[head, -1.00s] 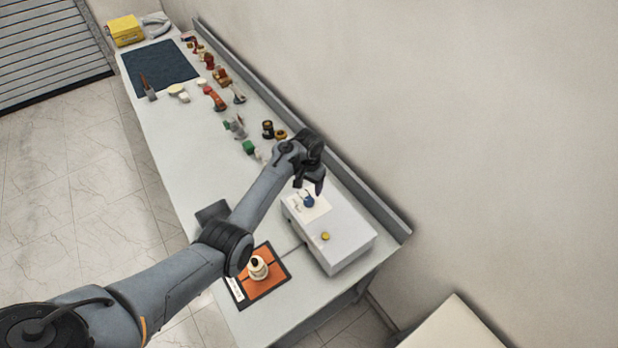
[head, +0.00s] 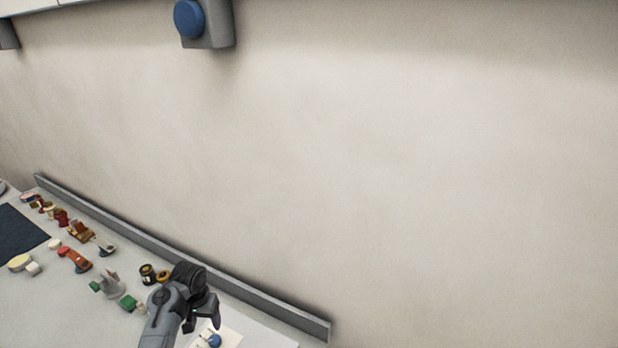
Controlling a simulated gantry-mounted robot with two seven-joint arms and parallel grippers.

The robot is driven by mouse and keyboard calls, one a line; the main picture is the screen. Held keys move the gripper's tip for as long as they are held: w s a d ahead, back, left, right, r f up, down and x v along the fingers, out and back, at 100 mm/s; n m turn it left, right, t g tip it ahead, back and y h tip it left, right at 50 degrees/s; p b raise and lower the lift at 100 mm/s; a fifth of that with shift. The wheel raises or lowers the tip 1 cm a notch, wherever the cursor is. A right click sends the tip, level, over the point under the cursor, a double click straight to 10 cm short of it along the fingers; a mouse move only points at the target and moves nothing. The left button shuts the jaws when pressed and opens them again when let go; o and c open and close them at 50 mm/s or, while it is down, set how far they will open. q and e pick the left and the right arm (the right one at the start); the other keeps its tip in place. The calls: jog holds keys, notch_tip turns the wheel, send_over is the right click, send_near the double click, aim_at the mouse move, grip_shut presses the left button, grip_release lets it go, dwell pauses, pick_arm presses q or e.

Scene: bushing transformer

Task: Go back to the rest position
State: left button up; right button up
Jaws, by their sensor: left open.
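My left gripper (head: 203,314) is at the bottom of the head view, open and empty, with its arm coming up from the lower edge. It is above the bench, close beside a blue knob (head: 214,341) on the white box, only the top of which shows at the bottom edge. I cannot tell how high the gripper is above the knob. My right gripper is not in view.
The bench (head: 50,300) runs along the wall with a raised grey back rail (head: 130,235). Several small red, brown and green parts (head: 75,258) lie left of my gripper. A dark mat (head: 18,232) is at far left. A grey wall fixture with a blue disc (head: 189,19) is above.

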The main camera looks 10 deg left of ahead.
pick_arm(q)
jog(key=s+d+f+m+t+y+p, duration=0.15)
jog(key=s+d, duration=0.25)
jog(key=s, duration=0.5)
jog(key=s+d+f+m, duration=0.1)
jog(key=s+d+f, duration=0.2)
jog(key=s, duration=0.5)
jog(key=s+d+r, duration=0.3)
jog(key=s, duration=0.2)
jog(key=s+d+r+t+h, duration=0.1)
jog(key=s+d+r, duration=0.2)
jog(key=s, duration=0.3)
jog(key=s+d+r+t+h+p, duration=0.1)
jog(key=s+d+r, duration=0.2)
jog(key=s+d, duration=0.1)
jog(key=shift+s+m, duration=0.45)
jog(key=shift+s, duration=0.35)
